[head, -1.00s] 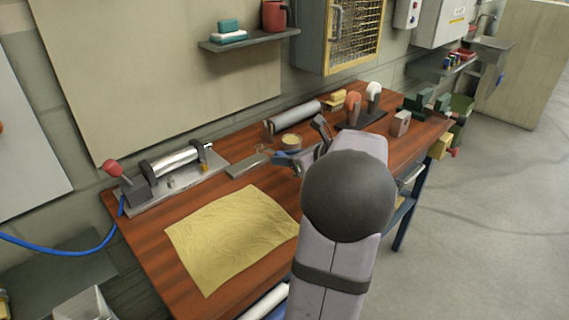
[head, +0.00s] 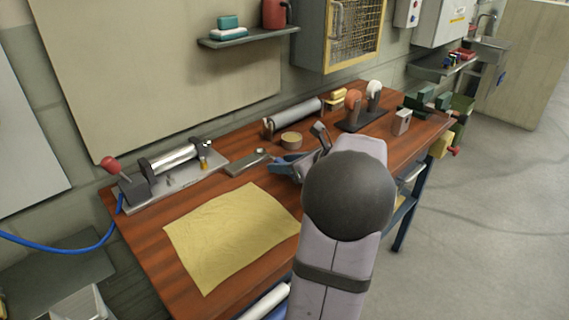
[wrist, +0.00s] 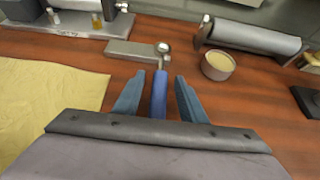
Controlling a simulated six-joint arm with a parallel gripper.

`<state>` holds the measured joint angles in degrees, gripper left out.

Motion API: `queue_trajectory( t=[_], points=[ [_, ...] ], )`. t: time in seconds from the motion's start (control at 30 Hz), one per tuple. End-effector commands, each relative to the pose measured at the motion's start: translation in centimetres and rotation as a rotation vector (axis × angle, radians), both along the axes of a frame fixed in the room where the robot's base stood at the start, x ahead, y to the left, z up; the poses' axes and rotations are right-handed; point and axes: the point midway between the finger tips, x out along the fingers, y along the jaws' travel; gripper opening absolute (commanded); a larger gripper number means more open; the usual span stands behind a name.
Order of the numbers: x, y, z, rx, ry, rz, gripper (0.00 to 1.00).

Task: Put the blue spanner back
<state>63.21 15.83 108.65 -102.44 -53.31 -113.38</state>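The blue spanner shows in the wrist view with its blue handle (wrist: 159,92) pointing away from me and its silver head (wrist: 162,48) at the right end of a flat grey block (wrist: 132,52). My gripper (wrist: 160,90) has its two blue fingers apart, one on each side of the handle, with a visible gap on both sides. The near end of the handle is hidden behind the gripper body. In the head view my gripper (head: 298,163) is low over the bench beside the grey block (head: 247,162); the arm hides part of it.
A yellow cloth (head: 232,235) lies front left on the wooden bench. A round tin (head: 291,140) and a grey roller (head: 296,115) stand behind my gripper.

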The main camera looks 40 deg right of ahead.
Motion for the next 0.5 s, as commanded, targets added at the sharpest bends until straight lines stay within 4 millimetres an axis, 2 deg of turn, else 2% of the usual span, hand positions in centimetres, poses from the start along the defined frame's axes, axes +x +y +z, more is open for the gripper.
queue_trajectory(
  t=[0.33, 0.5],
  points=[
    [0.0, 0.0, 0.2, 0.0, 0.0, 0.0, 0.37],
    [0.0, 0.0, 1.1, 0.0, 0.0, 0.0, 0.37]
  ],
)
